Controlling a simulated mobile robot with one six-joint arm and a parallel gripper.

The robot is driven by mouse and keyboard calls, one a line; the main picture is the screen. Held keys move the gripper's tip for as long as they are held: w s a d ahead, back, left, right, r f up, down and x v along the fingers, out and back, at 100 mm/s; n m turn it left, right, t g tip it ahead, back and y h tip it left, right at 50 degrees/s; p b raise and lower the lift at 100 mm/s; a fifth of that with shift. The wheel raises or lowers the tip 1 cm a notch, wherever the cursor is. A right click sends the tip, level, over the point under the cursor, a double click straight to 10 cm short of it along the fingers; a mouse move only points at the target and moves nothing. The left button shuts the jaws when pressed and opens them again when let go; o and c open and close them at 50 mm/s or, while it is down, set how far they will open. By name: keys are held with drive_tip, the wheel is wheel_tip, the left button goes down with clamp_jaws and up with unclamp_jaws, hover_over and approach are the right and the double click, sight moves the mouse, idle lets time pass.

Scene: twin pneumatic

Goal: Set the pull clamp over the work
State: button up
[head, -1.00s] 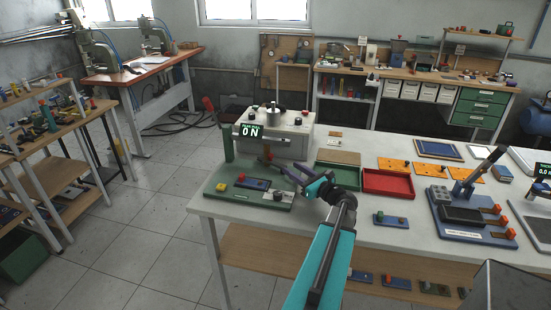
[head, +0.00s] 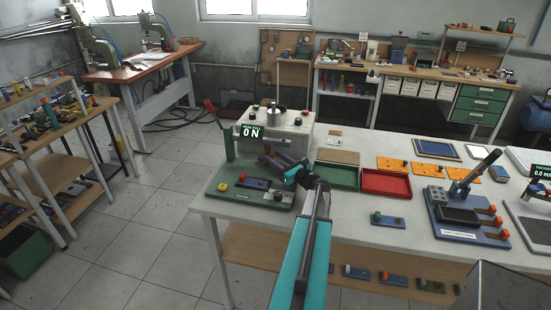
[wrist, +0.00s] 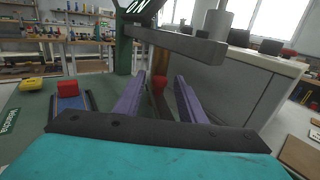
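The green fixture (head: 228,205) stands at the table's left end, with a green post (head: 229,143) and a red-gripped lever (head: 210,106). On its base are a yellow block (head: 242,177) and a blue piece (head: 254,184) with a red block (head: 269,181); they also show at left in the wrist view. My gripper (head: 268,163) is over the base's back right. In the wrist view my purple fingers (wrist: 160,98) are apart, with an upright red-topped part (wrist: 160,83) between or just beyond them. A grey bar (wrist: 175,43) runs above, from the green post. Contact cannot be told.
A pale box (head: 290,135) with a "0 N" display stands close behind my gripper. Green (head: 338,177) and red (head: 388,184) trays lie to the right. A blue toggle-lever fixture (head: 465,215) is further right. The table's front left is mostly clear.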

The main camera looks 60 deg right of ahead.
clamp_jaws()
drive_tip(key=shift+w+a, duration=0.1)
drive_tip(key=shift+a, duration=0.2)
drive_tip(key=shift+d, duration=0.3)
drive_tip(key=shift+n+y, duration=0.3)
drive_tip(key=shift+y, duration=0.1)
